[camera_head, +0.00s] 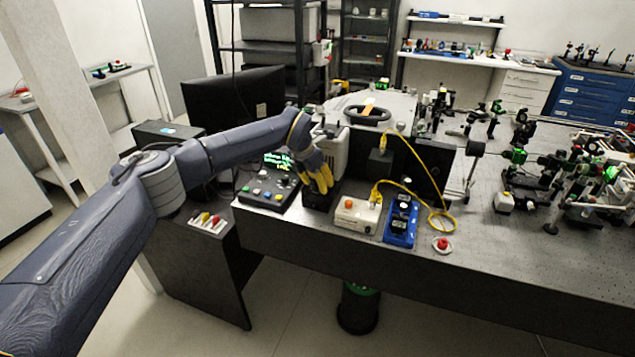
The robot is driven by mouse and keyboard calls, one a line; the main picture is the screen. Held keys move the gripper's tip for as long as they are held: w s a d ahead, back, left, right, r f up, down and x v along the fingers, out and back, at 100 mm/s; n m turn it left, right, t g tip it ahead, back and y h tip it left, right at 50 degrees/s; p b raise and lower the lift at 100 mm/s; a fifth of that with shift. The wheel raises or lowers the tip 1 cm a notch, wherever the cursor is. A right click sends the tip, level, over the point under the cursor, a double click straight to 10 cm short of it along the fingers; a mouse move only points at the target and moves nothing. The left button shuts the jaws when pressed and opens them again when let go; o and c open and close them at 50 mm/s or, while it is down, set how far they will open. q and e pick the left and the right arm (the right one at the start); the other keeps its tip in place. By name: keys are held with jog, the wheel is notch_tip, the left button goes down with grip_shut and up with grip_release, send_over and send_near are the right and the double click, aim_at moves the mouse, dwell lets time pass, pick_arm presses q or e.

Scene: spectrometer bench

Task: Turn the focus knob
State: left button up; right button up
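My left arm comes in from the left, and my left gripper (319,177) with yellow fingers points down in front of a white-grey instrument (335,150) on the bench. Its fingertips are at a small black block (318,198) at the instrument's foot. I cannot tell whether they touch it or how far apart they are. I cannot make out the focus knob with certainty; it may be hidden behind the fingers. My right gripper is not in view.
A black control box (268,190) with a green display stands left of the gripper. A white box with a red button (357,214), a blue meter (401,222), a yellow cable (432,207) and a red stop button (442,244) are to the right. Optics crowd the right bench.

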pick_arm(q)
grip_shut()
jog(key=shift+w+r, duration=0.1)
jog(key=shift+r, duration=0.1)
dwell(1.4)
grip_release()
jog(key=shift+f, duration=0.2)
jog(key=v, duration=1.2)
jog(key=shift+o, duration=0.3)
jog(key=shift+d+r, duration=0.1)
